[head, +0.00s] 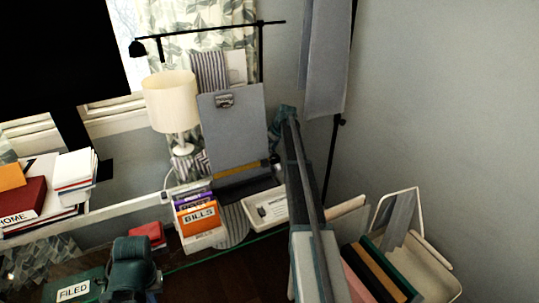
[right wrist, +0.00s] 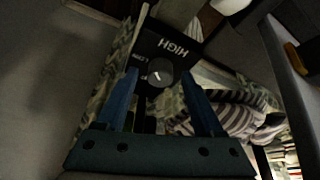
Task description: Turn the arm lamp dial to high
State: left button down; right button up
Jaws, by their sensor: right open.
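The arm lamp (head: 210,30) is black, with a long horizontal arm and a small shade at its left end, near the window. Its round grey dial (right wrist: 160,72) shows in the right wrist view on a black plate, with a white pointer mark and the word HIGH printed above right of it. A smaller label left of the dial is hard to read. My right gripper (right wrist: 160,76) is open, with one blue finger on each side of the dial; I cannot tell if they touch it. In the head view my right arm reaches up beside the clipboard. My left gripper is not in view.
A cream table lamp (head: 170,100) and a grey clipboard (head: 235,125) stand left of my right arm. An orange BILLS folder (head: 198,217) and a white tray (head: 268,208) are below. Books (head: 25,200) lie at left. A folder rack (head: 425,260) is at right.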

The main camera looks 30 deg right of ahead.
jog(key=shift+c, duration=0.2)
grip_shut()
jog(key=shift+a+m+h, duration=0.15)
jog(key=shift+m+h, duration=0.25)
jog(key=shift+m, duration=0.6)
jog(key=shift+m+h, duration=0.5)
jog(key=shift+m, duration=0.8)
jog(key=shift+o, duration=0.2)
grip_release()
